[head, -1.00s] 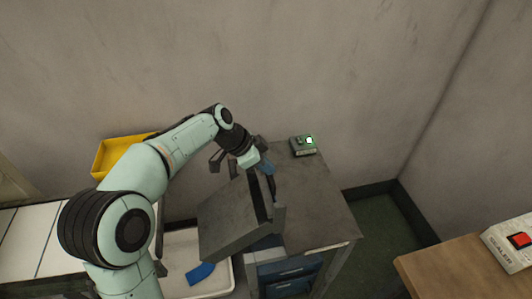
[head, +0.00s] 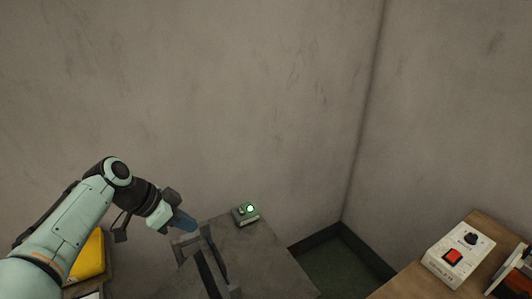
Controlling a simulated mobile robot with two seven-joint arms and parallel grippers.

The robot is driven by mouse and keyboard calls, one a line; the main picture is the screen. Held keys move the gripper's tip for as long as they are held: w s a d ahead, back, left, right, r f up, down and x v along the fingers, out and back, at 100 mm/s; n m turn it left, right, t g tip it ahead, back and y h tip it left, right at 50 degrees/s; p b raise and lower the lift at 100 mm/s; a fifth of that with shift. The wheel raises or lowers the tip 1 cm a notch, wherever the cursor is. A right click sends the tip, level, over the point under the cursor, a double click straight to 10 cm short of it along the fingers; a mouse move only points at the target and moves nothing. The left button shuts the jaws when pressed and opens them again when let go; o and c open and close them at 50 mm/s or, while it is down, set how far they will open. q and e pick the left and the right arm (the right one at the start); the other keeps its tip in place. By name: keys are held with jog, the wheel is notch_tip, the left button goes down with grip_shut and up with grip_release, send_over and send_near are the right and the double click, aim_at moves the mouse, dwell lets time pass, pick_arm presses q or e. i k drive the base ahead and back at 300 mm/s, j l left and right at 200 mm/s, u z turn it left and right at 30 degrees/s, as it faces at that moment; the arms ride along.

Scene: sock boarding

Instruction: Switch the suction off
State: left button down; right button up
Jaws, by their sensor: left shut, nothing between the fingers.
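A small dark box (head: 246,214) with a lit green-white lamp sits at the back of the grey cabinet top. A white control box (head: 459,256) with a red switch (head: 452,257) and a black knob (head: 471,239) stands on the wooden table at the right. The frames do not make clear which one is for the suction. My left gripper (head: 186,222) is shut and empty, with its blue-grey fingers pointing right and down. It is left of the lamp box and apart from it. My right gripper is not in view.
The grey cabinet top (head: 262,258) has bare room in front of the lamp box. A dark upright metal part (head: 209,268) stands at its left. A yellow bin (head: 88,258) is behind my left arm. A floor gap separates cabinet and wooden table (head: 405,288).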

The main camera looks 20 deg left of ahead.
aim_at(241, 211)
jog(key=k, duration=1)
